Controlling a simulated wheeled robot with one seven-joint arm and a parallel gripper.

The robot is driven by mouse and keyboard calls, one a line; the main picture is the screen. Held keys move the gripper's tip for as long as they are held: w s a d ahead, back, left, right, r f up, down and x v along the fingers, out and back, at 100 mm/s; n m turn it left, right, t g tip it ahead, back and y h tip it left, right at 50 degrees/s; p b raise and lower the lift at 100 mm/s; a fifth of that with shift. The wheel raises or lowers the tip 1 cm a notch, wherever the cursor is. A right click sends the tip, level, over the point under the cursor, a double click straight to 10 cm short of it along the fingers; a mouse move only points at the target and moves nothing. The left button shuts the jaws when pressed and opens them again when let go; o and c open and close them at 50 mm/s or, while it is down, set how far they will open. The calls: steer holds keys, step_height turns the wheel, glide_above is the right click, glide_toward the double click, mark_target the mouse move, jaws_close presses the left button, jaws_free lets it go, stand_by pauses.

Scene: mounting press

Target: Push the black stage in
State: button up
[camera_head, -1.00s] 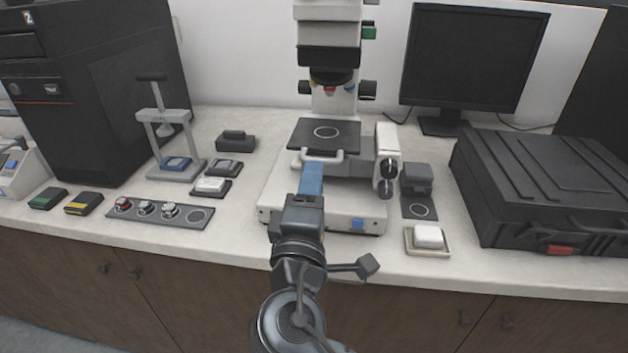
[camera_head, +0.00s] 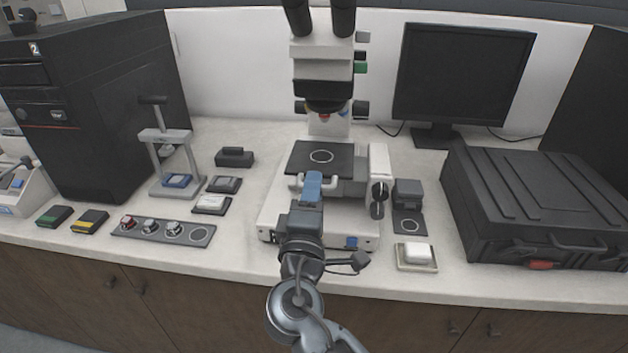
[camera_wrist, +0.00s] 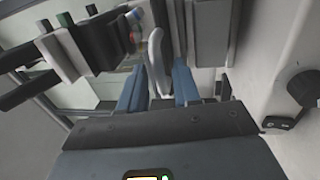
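The black stage (camera_head: 322,156), a flat plate with a pale ring on it, sits under the microscope's objectives. A white loop handle (camera_head: 297,183) is on its front edge; it also shows in the wrist view (camera_wrist: 156,58). My gripper (camera_head: 313,180) is at the handle, its blue fingers hiding part of it in the head view. In the wrist view my gripper's two blue fingers (camera_wrist: 160,88) stand apart, one on each side of the handle, with a gap showing on the right side. Whether either finger touches the handle I cannot tell.
The microscope (camera_head: 323,70) stands behind, with focus knobs (camera_head: 379,198) right of the stage. A white block in a dish (camera_head: 417,254) and a black case (camera_head: 550,195) are at the right.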

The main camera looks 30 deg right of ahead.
steer(key=shift+w+d+r, duration=0.1)
steer(key=shift+w+d, duration=0.3)
steer(key=shift+w, duration=0.15)
jaws_close()
